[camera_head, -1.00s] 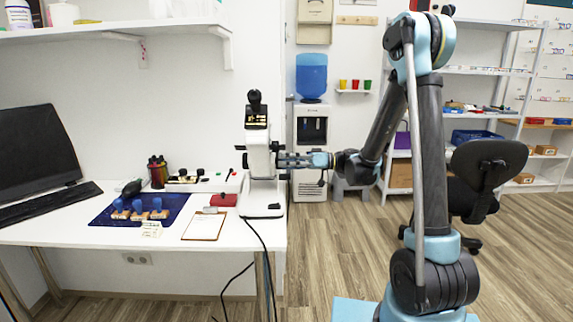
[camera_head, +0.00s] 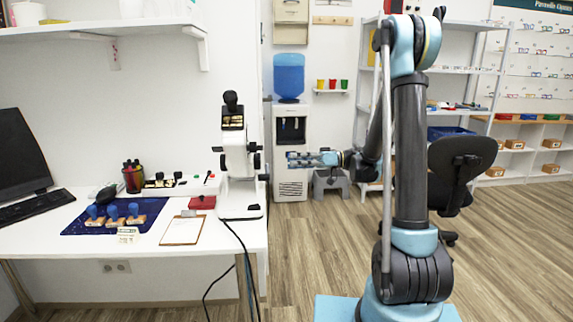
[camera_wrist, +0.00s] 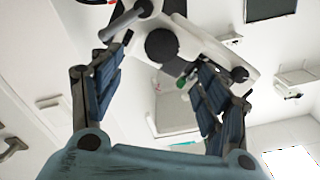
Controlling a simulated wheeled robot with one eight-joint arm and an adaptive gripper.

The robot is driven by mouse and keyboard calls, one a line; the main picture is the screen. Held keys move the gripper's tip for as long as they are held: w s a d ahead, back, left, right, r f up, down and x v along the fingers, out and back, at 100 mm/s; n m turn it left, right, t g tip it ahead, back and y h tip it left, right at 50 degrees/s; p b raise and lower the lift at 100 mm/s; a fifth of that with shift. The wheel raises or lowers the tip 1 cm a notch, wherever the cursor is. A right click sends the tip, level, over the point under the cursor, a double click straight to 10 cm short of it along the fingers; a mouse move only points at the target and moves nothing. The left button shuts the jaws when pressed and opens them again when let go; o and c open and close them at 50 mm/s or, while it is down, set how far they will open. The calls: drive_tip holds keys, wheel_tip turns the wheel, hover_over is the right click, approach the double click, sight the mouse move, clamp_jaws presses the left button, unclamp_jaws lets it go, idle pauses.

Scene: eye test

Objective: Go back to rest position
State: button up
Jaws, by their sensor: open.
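My gripper (camera_head: 298,159) is to the right of the white microscope-like instrument (camera_head: 238,165) at the right end of the desk, with a gap between them in the head view. In the wrist view my gripper (camera_wrist: 160,90) has its two blue fingers spread apart, with nothing held between them. The white instrument (camera_wrist: 195,45) shows beyond the fingertips there. My arm is bent and reaches out from its base at the right of the head view.
The white desk (camera_head: 210,240) carries a dark blue mat (camera_head: 75,228), a clipboard (camera_head: 182,231) and a monitor (camera_head: 20,150). A water dispenser (camera_head: 290,130) and a small grey stool (camera_head: 331,180) stand behind my gripper. A black chair (camera_head: 455,165) is behind my arm. Wooden floor (camera_head: 310,235) is open in front.

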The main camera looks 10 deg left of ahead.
drive_tip(key=shift+w+d, duration=0.1)
drive_tip(key=shift+d, duration=0.25)
drive_tip(key=s+d+f+m+t+h, duration=0.2)
drive_tip(key=s+d+f+m+h, duration=0.2)
drive_tip(key=s+d, duration=0.4)
drive_tip(key=s+d+f+m+t+h, duration=0.2)
drive_tip(key=s+d+f+m+h, duration=0.2)
drive_tip(key=s+d, duration=0.5)
drive_tip(key=s+d+f+m+t+h, duration=0.2)
drive_tip(key=s+d+f+m+h, duration=0.2)
drive_tip(key=s+d+h, duration=0.5)
drive_tip(key=d+m, duration=0.2)
drive_tip(key=d, duration=0.1)
drive_tip(key=shift+d+f+m+h, duration=0.15)
drive_tip(key=shift+f+m+h, duration=0.15)
drive_tip(key=shift+m, duration=0.1)
drive_tip(key=shift+s, duration=0.1)
drive_tip(key=shift+w+f, duration=0.15)
drive_tip(key=shift+w, duration=0.3)
